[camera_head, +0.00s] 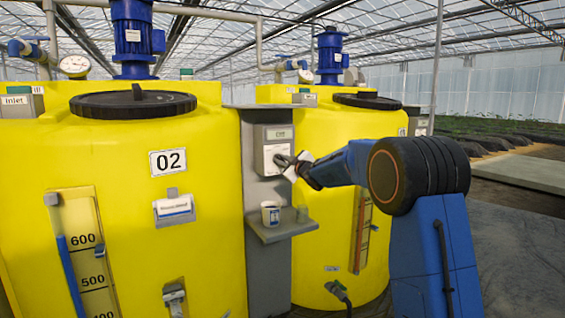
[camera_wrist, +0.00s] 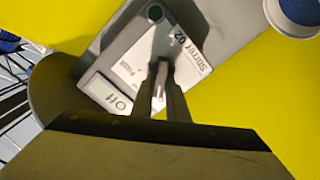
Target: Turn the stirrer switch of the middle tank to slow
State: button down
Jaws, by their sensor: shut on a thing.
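The stirrer switch box (camera_head: 273,137) is grey and stands on a panel between two yellow tanks, just right of tank 02 (camera_head: 130,215). In the wrist view my gripper (camera_wrist: 163,68) is shut on the switch knob at the label plate. The fingers hide most of the knob, so I cannot tell its exact angle.
Another yellow tank (camera_head: 335,140) stands behind to the right. The floor at the right is open.

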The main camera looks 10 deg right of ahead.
jog(key=shift+d+m, duration=0.15)
jog(key=shift+m, duration=3.65)
jog(key=c, duration=1.7)
grip_release()
jog(key=shift+c, duration=0.2)
jog(key=v, duration=1.7)
jog(key=shift+s, duration=0.15)
jog(key=shift+r, duration=0.1)
